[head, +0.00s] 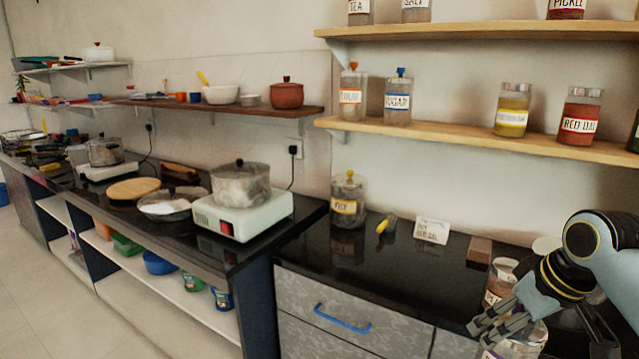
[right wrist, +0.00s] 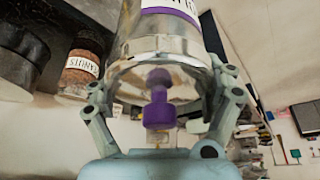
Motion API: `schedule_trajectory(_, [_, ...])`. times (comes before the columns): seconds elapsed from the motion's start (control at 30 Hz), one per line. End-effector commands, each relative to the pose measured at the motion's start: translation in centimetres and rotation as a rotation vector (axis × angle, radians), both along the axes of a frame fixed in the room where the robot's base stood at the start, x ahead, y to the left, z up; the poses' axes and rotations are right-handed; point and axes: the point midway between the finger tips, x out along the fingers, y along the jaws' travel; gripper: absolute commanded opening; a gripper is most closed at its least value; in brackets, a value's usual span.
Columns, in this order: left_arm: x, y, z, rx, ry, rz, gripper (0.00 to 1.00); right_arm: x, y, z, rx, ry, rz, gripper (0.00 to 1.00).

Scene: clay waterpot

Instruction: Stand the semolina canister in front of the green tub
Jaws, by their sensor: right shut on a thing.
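My right gripper (head: 500,325) is shut on a clear canister (head: 523,343) at the lower right of the head view, low over the black counter. In the right wrist view the fingers (right wrist: 165,105) close around this canister (right wrist: 160,45), which has a purple knob and a purple-edged white label. The label's word is cut off, so I cannot read whether it says semolina. A green tub (head: 127,244) sits on the low shelf under the left counter, with smaller green containers (head: 192,281) to its right. My left gripper is out of view.
A rice jar (head: 348,200), a card (head: 431,231) and a brown block (head: 480,250) stand along the wall. The black counter (head: 385,265) has free room in the middle.

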Motion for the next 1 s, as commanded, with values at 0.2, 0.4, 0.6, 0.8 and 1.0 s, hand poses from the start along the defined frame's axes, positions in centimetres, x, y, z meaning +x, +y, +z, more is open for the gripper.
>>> schedule_trajectory(0.2, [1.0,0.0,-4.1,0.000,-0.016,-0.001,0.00,0.0,0.0,-4.3,0.000,0.001,0.000,0.25])
schedule_trajectory(0.4, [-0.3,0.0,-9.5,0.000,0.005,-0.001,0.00,-0.2,0.0,-10.0,0.000,0.010,0.000,0.25])
schedule_trajectory(0.6, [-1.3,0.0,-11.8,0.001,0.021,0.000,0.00,-0.3,0.0,-12.5,0.000,0.014,0.001,0.25])
schedule_trajectory(0.8, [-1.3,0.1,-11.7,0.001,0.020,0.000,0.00,-0.2,0.0,-12.3,0.000,0.013,0.001,0.25])
schedule_trajectory(1.0, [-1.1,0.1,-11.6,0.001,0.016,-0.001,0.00,-0.2,0.0,-12.3,0.000,0.014,0.001,0.25])
